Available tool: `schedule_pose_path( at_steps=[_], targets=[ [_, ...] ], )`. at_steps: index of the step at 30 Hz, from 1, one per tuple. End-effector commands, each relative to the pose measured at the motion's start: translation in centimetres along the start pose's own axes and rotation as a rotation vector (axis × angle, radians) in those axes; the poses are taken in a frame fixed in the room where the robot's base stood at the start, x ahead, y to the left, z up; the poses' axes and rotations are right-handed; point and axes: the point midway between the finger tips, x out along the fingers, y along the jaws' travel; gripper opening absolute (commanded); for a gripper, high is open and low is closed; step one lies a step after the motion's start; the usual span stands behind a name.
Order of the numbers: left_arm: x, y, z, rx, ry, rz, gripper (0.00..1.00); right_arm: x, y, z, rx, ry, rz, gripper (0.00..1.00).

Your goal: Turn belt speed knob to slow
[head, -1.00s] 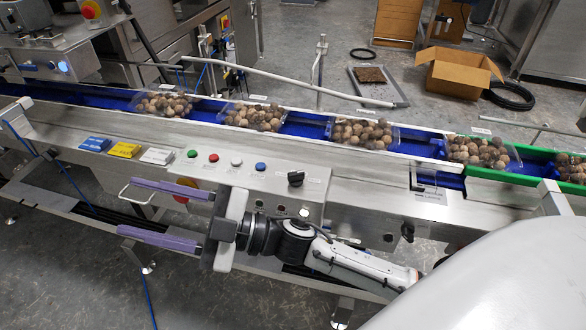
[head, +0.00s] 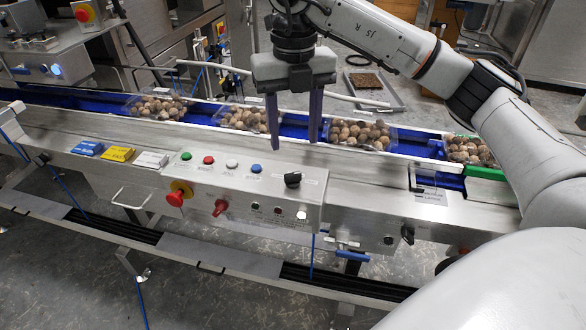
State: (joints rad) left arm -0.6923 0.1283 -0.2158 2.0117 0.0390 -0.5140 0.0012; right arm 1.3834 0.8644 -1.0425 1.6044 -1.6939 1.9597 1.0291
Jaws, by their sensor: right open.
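A black rotary knob (head: 292,179) with a pale pointer mark sits on top of the steel control panel (head: 250,192), at its right end. Its label is too small to read, so I cannot confirm that it is the belt speed knob. My right gripper (head: 295,144) points down with its two purple fingers apart and empty. In the picture its fingertips are just above the knob, over the conveyor's front rail; they appear apart from the knob. My left gripper is not in view.
Green, red, white and blue buttons line the panel top. A red emergency stop (head: 175,198) and a red rotary switch (head: 220,207) are on its front. Clamshell trays of brown round items (head: 362,134) lie on the blue belt (head: 295,131) behind.

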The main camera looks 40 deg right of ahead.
Motion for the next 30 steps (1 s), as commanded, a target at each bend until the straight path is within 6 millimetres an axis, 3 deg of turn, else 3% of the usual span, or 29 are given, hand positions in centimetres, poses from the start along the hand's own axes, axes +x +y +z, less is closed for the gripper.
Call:
schedule_pose_path(
  at_steps=[9, 15, 27, 30],
  targets=[
    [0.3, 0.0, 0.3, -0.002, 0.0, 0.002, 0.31, 6.1, 0.1, -0.2, -0.004, 0.006, 0.002, 0.48],
    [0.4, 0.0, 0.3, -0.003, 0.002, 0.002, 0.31, 8.6, 0.2, -0.2, -0.005, 0.004, 0.003, 0.48],
    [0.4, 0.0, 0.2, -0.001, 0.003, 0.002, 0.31, 9.4, 0.2, -0.1, -0.006, 0.003, 0.005, 0.48],
    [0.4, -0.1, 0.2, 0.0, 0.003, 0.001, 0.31, 9.3, 0.2, -0.1, -0.006, 0.003, 0.005, 0.32]
  ],
)
